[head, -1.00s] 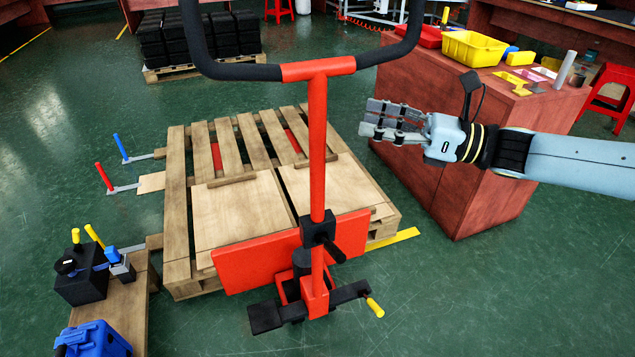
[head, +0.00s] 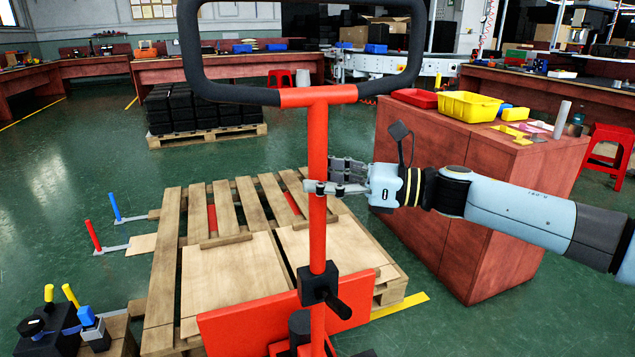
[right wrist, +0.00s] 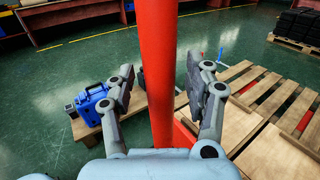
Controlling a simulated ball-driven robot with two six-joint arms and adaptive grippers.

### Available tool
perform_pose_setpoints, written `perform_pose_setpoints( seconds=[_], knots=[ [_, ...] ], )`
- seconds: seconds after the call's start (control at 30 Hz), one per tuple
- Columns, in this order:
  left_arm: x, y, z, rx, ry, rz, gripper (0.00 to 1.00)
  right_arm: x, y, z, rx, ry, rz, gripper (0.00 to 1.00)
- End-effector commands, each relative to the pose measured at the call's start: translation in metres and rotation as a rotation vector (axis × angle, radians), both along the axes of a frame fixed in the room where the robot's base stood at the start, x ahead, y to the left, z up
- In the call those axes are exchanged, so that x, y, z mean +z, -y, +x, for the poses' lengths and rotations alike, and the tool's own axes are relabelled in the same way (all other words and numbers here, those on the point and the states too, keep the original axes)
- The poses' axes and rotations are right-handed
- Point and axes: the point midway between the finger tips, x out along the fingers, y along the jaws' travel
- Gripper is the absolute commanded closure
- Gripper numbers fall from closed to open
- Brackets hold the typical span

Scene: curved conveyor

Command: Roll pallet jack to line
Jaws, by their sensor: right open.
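The red pallet jack stands upright in front of me, its red handle post (head: 318,225) topped by a black loop handle (head: 232,95). Its red base plate (head: 230,325) is against the near side of a wooden pallet (head: 165,275), and red forks show between the slats. My right gripper (head: 335,187) is open at the upper part of the post. In the right wrist view the post (right wrist: 158,75) stands between the two spread fingers (right wrist: 165,85), with visible gaps on both sides. My left gripper is not in view.
A wooden cabinet (head: 480,215) with a yellow bin (head: 468,106) stands right of the pallet, under my right arm. Another pallet (head: 207,135) with black crates is behind. Tools on a low wooden pallet lie at front left.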

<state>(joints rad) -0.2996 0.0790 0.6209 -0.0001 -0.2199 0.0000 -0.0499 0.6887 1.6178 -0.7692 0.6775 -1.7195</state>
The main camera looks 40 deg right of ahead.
Motion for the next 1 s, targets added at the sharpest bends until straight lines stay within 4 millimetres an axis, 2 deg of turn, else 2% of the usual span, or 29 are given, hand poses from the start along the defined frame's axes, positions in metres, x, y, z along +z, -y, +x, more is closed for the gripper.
perform_pose_setpoints(
  seconds=[0.1, 0.37, 0.8, 1.0],
  knots=[
    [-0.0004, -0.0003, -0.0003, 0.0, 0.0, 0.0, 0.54, 0.0005, -0.0049, 0.0062, -0.001, 0.0, 0.001, 0.47],
    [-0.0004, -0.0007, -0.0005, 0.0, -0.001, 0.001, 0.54, 0.0001, -0.006, 0.0072, 0.0, -0.001, -0.001, 0.47],
    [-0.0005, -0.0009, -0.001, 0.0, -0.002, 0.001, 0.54, 0.0, -0.0058, 0.007, 0.0, -0.001, -0.001, 1.0],
    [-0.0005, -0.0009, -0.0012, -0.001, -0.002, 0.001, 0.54, -0.0001, -0.0057, 0.0069, 0.0, -0.001, 0.0, 1.0]
  ],
)
